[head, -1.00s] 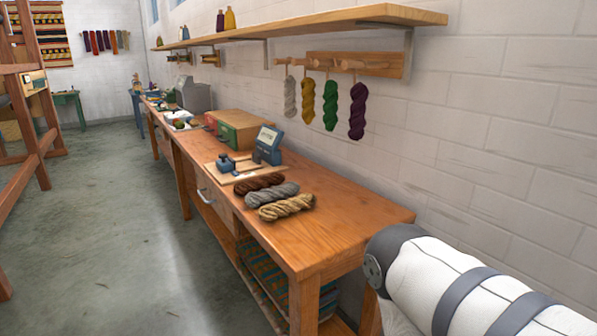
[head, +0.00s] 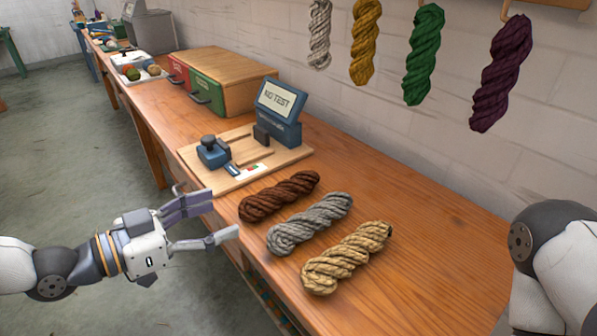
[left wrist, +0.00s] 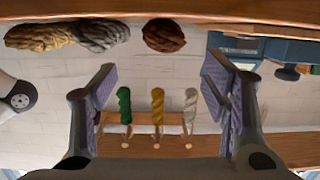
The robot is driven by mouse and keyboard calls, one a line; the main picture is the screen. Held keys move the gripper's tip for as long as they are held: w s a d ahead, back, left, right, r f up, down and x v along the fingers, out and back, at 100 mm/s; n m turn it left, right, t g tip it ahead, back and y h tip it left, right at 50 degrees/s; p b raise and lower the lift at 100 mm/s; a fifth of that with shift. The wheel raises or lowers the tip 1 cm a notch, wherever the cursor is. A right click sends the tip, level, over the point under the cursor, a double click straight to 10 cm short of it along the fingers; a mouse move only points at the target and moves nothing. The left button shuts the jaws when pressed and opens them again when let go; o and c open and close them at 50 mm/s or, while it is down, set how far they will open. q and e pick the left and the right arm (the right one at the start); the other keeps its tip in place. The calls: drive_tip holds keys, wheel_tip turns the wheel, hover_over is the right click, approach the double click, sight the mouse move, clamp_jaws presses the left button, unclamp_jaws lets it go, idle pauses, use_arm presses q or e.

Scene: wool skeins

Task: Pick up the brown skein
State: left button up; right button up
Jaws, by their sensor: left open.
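The brown skein (head: 279,195) lies on the wooden bench (head: 440,250), the farthest of three skeins in a row, and it also shows end-on at the top of the left wrist view (left wrist: 164,35). My left gripper (head: 222,217) is open and empty at the bench's front edge, to the left of the brown skein and apart from it. Its two fingers point toward the bench. In the left wrist view the brown skein sits above the gap between the fingers. Only a part of my right arm shows at the right; its gripper is out of view.
A grey skein (head: 309,223) and a tan skein (head: 346,258) lie close beside the brown one. A test board (head: 285,157) with a blue display (head: 281,107) stands just behind it. Several skeins hang on the wall. The bench's right part is clear.

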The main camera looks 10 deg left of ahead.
sight(276, 188)
use_arm(q)
drive_tip(key=x, duration=0.2)
drive_tip(key=b+x, duration=0.1)
drive_tip(key=x, duration=0.2)
drive_tip(key=shift+w+d+r, duration=0.15)
drive_tip(key=shift+d+r, duration=0.05)
drive_tip(key=x, duration=0.7)
drive_tip(key=shift+w+a+r+b, duration=0.15)
drive_tip(key=shift+r+b, duration=0.2)
drive_tip(key=shift+r, duration=0.1)
drive_tip(key=c, duration=1.2)
use_arm(e)
drive_tip(key=shift+s+f+g, duration=0.3)
drive_tip(key=shift+s+f, duration=0.65)
drive_tip(key=shift+f, duration=0.05)
